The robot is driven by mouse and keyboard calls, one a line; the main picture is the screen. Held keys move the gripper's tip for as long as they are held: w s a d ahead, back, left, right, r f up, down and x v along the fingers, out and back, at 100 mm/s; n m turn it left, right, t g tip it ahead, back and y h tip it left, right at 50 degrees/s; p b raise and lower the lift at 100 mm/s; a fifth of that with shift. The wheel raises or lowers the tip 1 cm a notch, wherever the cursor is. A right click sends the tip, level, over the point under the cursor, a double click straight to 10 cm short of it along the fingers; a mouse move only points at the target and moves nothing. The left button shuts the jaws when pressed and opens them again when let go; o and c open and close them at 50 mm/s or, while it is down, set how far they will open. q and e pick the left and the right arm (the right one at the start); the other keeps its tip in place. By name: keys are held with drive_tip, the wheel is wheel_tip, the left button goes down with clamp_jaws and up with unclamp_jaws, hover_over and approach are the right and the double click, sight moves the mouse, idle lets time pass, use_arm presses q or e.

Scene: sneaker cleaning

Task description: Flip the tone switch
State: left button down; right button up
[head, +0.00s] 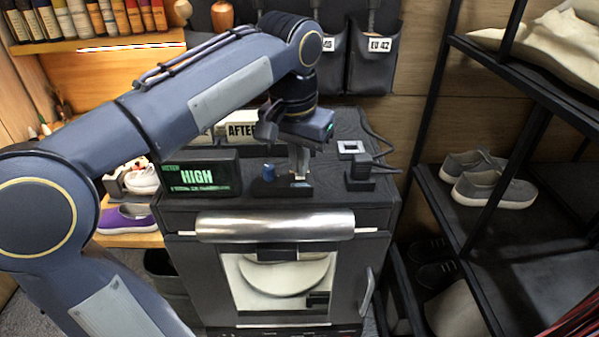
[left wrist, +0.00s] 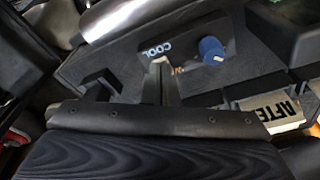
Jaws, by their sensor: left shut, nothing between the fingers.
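The tone switch is a dark plate (head: 265,188) on top of the dark cabinet, with a blue knob (head: 268,171) at its left end. Orange lettering (left wrist: 178,69) shows partly behind my fingers. My left gripper (head: 300,177) points down at the right part of the plate, beside the knob. Its shut fingers (left wrist: 161,75) hold nothing; I cannot tell whether they touch the plate. The switch's lever is not clearly seen. My right gripper is out of view.
A display reading "HIGH" (head: 198,176) stands left of the switch. An "AFTER" sign (head: 242,131) is behind. A small dark device with a cable (head: 361,180) sits to the right. A rounded metal bar (head: 275,226) runs along the cabinet's front. Shelves with shoes (head: 492,182) stand right.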

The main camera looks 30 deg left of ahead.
use_arm(q)
drive_tip(key=shift+f, duration=0.35)
wheel_tip(320, 180, up, 3)
drive_tip(key=shift+f+p, duration=0.2)
drive_tip(key=shift+p, duration=0.9)
drive_tip(key=shift+r+p, duration=0.4)
drive_tip(key=shift+r, duration=1.8)
